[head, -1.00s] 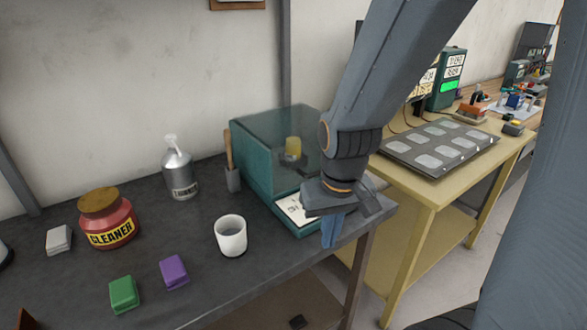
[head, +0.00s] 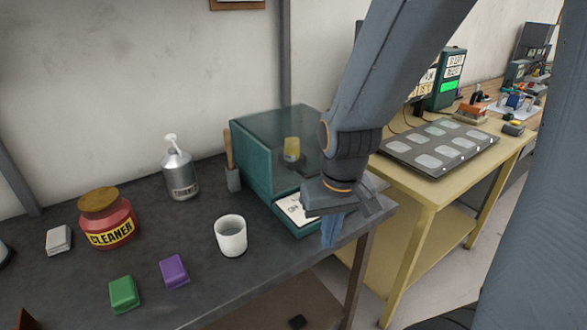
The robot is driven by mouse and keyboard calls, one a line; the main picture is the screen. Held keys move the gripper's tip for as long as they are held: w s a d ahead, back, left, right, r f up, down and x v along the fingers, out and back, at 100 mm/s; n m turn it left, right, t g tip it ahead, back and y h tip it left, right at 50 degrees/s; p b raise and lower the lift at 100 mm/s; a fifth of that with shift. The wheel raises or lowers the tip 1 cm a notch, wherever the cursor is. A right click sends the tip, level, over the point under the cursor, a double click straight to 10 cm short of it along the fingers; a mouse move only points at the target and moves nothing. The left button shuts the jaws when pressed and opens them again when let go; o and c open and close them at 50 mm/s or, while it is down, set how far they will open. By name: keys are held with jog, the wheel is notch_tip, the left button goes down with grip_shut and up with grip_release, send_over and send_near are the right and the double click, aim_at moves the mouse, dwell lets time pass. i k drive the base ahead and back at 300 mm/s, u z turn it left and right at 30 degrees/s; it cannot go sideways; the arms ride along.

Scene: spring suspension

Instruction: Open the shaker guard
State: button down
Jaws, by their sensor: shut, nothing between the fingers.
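The shaker is a teal box (head: 252,161) on the dark bench, with a see-through guard (head: 285,128) over its top and front. A yellow piece (head: 291,148) shows inside, behind the guard. A white labelled panel (head: 291,207) is on its low front ledge. My gripper (head: 330,238) points down in front of the shaker's right part, near the bench's front edge. Its blue fingers are shut with nothing between them. My arm hides the right side of the shaker and part of the guard. The guard looks closed. I cannot tell whether my fingers touch the shaker.
A white cup (head: 231,235) stands just left of the shaker's front. A spray bottle (head: 178,168), a red cleaner jar (head: 109,218), and purple (head: 174,271) and green (head: 124,294) blocks are farther left. A yellow table (head: 432,189) with a grey tray (head: 437,146) stands right.

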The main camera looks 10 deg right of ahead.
aim_at(300, 171)
jog(key=u, duration=0.55)
jog(key=k, duration=1.3)
jog(key=z, duration=0.4)
jog(key=i, duration=0.9)
jog(key=z, duration=0.6)
